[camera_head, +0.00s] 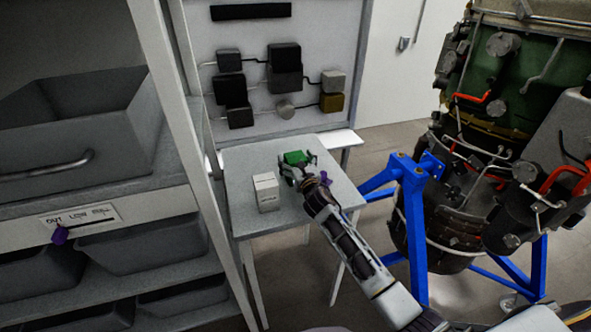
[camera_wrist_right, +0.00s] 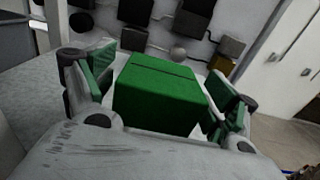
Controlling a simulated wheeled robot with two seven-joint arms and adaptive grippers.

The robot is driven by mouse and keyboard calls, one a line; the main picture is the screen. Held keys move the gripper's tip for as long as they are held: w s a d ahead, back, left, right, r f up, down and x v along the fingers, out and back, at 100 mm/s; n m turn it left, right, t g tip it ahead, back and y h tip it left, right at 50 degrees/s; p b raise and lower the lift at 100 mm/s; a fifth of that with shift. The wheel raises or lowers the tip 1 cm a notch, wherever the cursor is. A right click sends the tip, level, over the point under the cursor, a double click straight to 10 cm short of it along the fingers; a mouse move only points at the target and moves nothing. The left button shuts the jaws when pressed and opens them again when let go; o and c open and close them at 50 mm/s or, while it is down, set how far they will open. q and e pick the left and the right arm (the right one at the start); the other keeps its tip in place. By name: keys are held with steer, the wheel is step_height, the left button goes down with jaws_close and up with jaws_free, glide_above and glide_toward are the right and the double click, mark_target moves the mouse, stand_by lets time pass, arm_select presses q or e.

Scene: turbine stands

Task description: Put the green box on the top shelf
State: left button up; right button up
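The green box (camera_head: 297,157) sits on the small grey table (camera_head: 235,190), near its back edge. It fills the middle of the right wrist view (camera_wrist_right: 160,95). My right gripper (camera_head: 298,165) reaches over the table from the lower right, with its fingers on either side of the box. In the wrist view the green-padded fingers (camera_wrist_right: 160,85) are spread, and narrow gaps show between them and the box. A grey shelf unit (camera_head: 180,150) stands at the left; its upper end is out of frame. My left gripper is not in view.
A white box (camera_head: 265,192) stands on the table, left of my right arm. A grey bin (camera_head: 80,130) with a handle occupies a shelf, with dark bins below. A wall panel with dark blocks (camera_head: 285,68) is behind the table. A blue turbine stand (camera_head: 412,230) is at the right.

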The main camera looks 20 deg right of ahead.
steer(key=c, duration=1.1)
steer(key=shift+c, duration=0.2)
steer(key=shift+r, duration=0.2)
steer(key=shift+r+p, duration=0.35)
steer(key=shift+r, duration=4.5)
